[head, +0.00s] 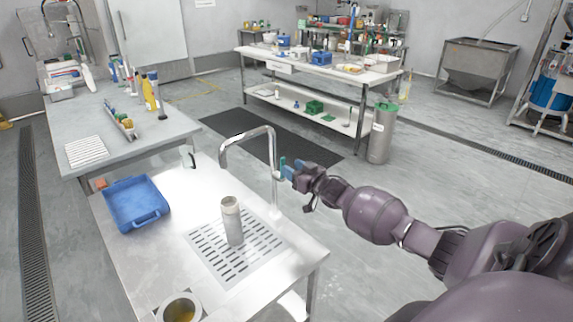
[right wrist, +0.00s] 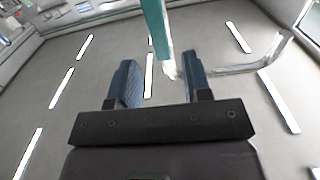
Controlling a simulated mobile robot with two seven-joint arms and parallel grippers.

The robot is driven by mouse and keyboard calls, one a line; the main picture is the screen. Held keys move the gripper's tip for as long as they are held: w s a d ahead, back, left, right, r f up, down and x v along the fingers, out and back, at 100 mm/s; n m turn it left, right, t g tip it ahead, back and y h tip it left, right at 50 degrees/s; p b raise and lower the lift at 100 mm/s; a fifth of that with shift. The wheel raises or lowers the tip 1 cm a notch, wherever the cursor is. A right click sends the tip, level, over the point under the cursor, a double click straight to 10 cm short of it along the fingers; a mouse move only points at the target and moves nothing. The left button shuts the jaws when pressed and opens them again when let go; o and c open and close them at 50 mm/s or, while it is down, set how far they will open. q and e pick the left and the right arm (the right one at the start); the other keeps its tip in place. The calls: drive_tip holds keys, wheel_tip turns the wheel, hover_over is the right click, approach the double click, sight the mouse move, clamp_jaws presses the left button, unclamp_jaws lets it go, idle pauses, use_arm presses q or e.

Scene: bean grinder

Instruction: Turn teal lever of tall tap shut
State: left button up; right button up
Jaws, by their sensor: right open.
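The tall tap (head: 272,150) is a silver pipe rising from the steel table and bending over to the left. Its teal lever (head: 282,165) is near mid-height on the right side. My right gripper (head: 290,171) is open and right at the lever. In the right wrist view, the teal lever (right wrist: 154,28) comes down from the top between the lines of the two blue fingers (right wrist: 160,72). A gap shows on either side; I cannot tell whether a finger touches it. The tap's pipe (right wrist: 240,68) shows behind. My left gripper is out of view.
A grey cylinder (head: 232,222) stands upright on the slotted drain grate (head: 205,243), below the spout. A blue tray (head: 135,202) lies to the left, and a round container (head: 180,308) is at the front. Open floor lies right of the table.

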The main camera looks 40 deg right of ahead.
drive_tip(key=shift+s+d, duration=0.15)
drive_tip(key=shift+s, duration=2.7)
drive_tip(key=s+a+f+n+g, duration=0.2)
drive_tip(key=s+a+f, duration=0.2)
drive_tip(key=a, duration=0.3)
drive_tip(key=s+a+f+n+g, duration=0.1)
drive_tip(key=s+a+f+n, duration=0.1)
drive_tip(key=s+a+f, duration=0.4)
drive_tip(key=s+a+f+m+g, duration=0.1)
drive_tip(key=s+a+f, duration=0.1)
drive_tip(key=s, duration=0.4)
drive_tip(key=s+a+f+m+g+h, duration=0.1)
drive_tip(key=s+a+f, duration=0.1)
drive_tip(key=s+a, duration=0.2)
drive_tip(key=s+a+f+m+g, duration=0.1)
drive_tip(key=s+a+f, duration=0.1)
drive_tip(key=s+a, duration=0.2)
drive_tip(key=s, duration=0.3)
drive_tip(key=shift+s+f+m, duration=0.25)
drive_tip(key=shift+s+m, duration=0.15)
drive_tip(key=shift+a, duration=0.1)
